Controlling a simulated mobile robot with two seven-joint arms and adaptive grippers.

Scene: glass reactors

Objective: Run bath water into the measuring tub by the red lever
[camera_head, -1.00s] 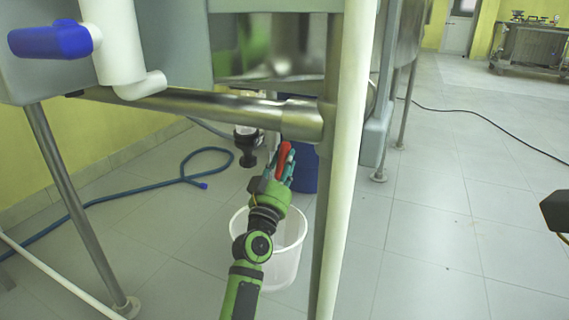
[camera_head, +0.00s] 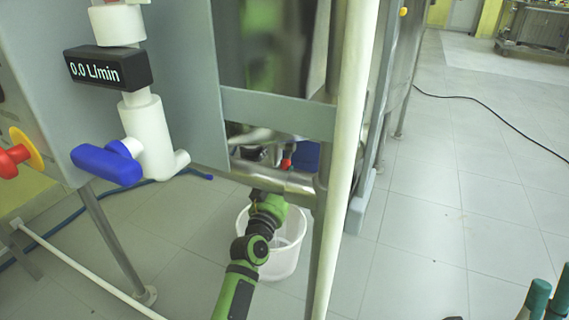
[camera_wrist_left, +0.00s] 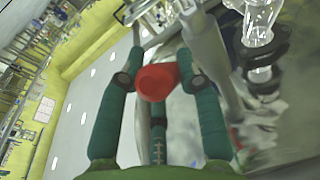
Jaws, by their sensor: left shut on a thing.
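The red lever (camera_head: 286,163) shows as a small red tip above the steel pipe in the head view. In the left wrist view the round red lever end (camera_wrist_left: 157,82) sits between the teal fingers of my left gripper (camera_wrist_left: 160,90), which is shut on it. In the head view my left gripper (camera_head: 268,203) reaches up to the pipe, which hides its fingertips. The white measuring tub (camera_head: 284,263) stands on the floor below, partly covered by my arm. Teal fingertips of my right gripper (camera_head: 538,297) show at the lower right corner; their closure is unclear.
A blue-handled valve (camera_head: 108,165) and a flow display (camera_head: 108,71) reading 0.0 L/min are at the left. A red-yellow knob (camera_head: 22,155) is further left. A white upright pipe (camera_head: 350,150) stands right of the tub. The tiled floor at the right is mostly clear.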

